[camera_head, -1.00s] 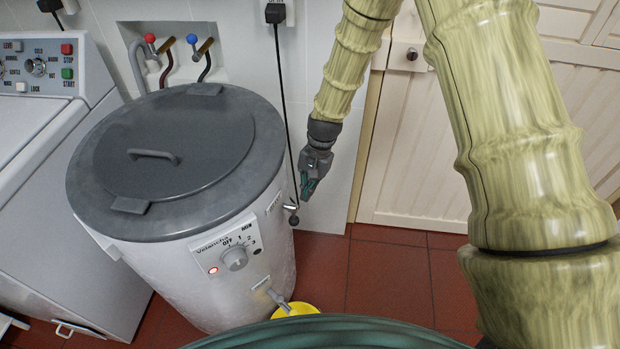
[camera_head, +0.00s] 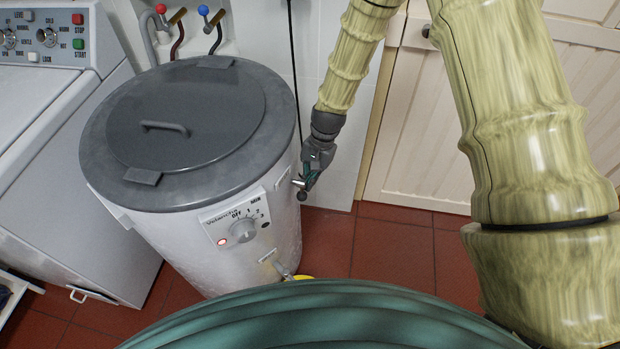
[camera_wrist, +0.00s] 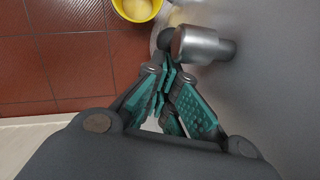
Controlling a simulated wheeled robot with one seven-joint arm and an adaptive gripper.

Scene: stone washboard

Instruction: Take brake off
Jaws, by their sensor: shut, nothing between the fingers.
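A small metal lever (camera_head: 299,183) with a dark ball knob (camera_head: 302,195) sticks out from the right side of the grey-white drum washer (camera_head: 200,245); it may be the brake. In the wrist view the lever appears as a shiny metal cylinder (camera_wrist: 198,45) close to the washer wall, its dark knob partly hidden. My gripper (camera_head: 309,182) is at the lever's right. Its teal fingers (camera_wrist: 165,82) are shut with nothing between them, tips just beside the metal cylinder. I cannot tell whether they touch it. The label near the lever is not readable.
A yellow bucket (camera_wrist: 137,8) stands on the red tile floor below the washer's tap. A white washing machine (camera_head: 60,150) stands at left, a cream cupboard door (camera_head: 440,150) behind my arm. A dial (camera_head: 242,230) and lit red lamp (camera_head: 221,242) are on the washer front.

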